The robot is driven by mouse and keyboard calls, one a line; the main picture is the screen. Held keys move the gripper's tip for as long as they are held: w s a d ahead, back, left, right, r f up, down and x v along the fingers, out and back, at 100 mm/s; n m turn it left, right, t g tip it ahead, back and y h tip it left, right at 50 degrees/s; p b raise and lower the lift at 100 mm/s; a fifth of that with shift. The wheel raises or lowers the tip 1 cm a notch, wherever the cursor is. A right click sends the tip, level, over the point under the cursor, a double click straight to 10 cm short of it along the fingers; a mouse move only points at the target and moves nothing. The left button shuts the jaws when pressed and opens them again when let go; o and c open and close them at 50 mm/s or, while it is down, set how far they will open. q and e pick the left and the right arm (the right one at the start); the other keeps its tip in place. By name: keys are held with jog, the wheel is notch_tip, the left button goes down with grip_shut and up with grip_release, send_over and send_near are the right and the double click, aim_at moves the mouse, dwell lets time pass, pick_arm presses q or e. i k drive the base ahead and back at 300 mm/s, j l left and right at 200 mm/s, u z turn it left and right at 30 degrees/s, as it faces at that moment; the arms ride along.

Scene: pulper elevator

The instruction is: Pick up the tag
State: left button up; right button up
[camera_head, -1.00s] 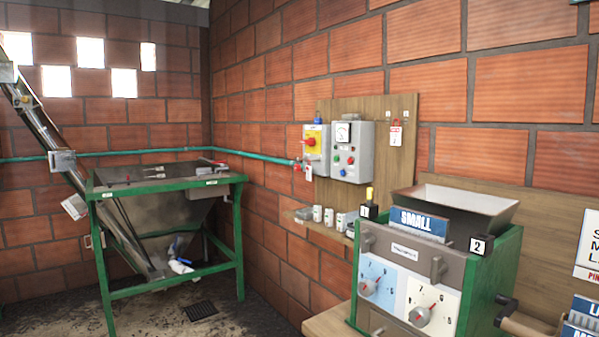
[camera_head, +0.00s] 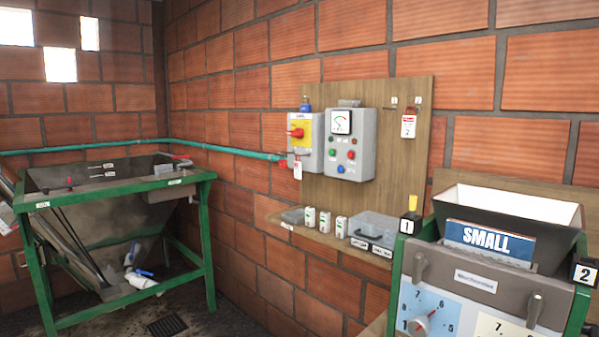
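A red-and-white tag (camera_head: 408,127) marked 2 hangs from a hook on the wooden wall board (camera_head: 411,165), right of the grey control box (camera_head: 352,165). A second hook beside it looks empty. Another small white tag (camera_head: 297,169) hangs below the yellow switch box (camera_head: 305,136) with its red rotary handle. I cannot tell which tag the task means. Neither of my grippers shows in the view.
The pulper (camera_head: 474,278) with a SMALL sign (camera_head: 490,241) stands front right. A green-framed hopper (camera_head: 110,192) stands left, with bare floor between.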

aim_at(298, 163)
jog(key=i+j+u, duration=0.8)
jog(key=i+j+z, duration=0.15)
jog(key=i+z, duration=0.2)
jog(key=i, duration=0.15)
jog(key=i+j+z, duration=0.35)
jog(key=i, duration=0.15)
